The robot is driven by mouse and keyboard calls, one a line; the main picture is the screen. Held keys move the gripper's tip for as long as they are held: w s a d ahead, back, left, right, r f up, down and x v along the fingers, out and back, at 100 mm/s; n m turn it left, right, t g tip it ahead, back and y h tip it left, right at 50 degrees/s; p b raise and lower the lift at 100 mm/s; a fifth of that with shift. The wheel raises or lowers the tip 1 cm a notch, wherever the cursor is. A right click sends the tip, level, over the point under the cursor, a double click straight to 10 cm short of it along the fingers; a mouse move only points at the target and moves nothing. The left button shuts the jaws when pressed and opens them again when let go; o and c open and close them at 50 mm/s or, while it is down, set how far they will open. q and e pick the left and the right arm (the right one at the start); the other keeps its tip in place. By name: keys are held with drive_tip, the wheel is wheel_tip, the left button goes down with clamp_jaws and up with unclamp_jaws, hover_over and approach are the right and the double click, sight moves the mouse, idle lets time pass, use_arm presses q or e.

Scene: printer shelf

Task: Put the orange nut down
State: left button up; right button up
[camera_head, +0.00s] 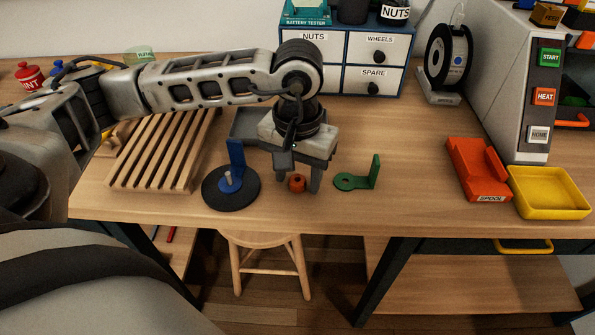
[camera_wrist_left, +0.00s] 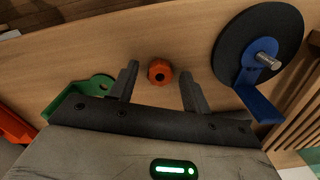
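The orange nut (camera_head: 297,183) is at the front part of the wooden table, and its hole faces up in the left wrist view (camera_wrist_left: 160,72). My left gripper (camera_head: 297,185) points down over it. Its fingers stand apart on either side of the nut, with a visible gap to each finger in the left wrist view (camera_wrist_left: 160,73). The nut looks to be resting on the table. My right gripper is not in view.
A black disc with a blue bracket and metal peg (camera_head: 229,187) lies left of the gripper. A green bracket (camera_head: 358,178) lies right. A slatted wooden rack (camera_head: 159,151), an orange spool holder (camera_head: 478,169) and a yellow tray (camera_head: 549,207) stand farther out. A grey tray is partly hidden behind my gripper.

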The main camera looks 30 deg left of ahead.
use_arm(q)
drive_tip(key=shift+r, duration=0.4)
wheel_tip(320, 180, up, 12)
drive_tip(key=shift+f, duration=0.2)
drive_tip(key=shift+f, duration=0.1)
idle(0.4)
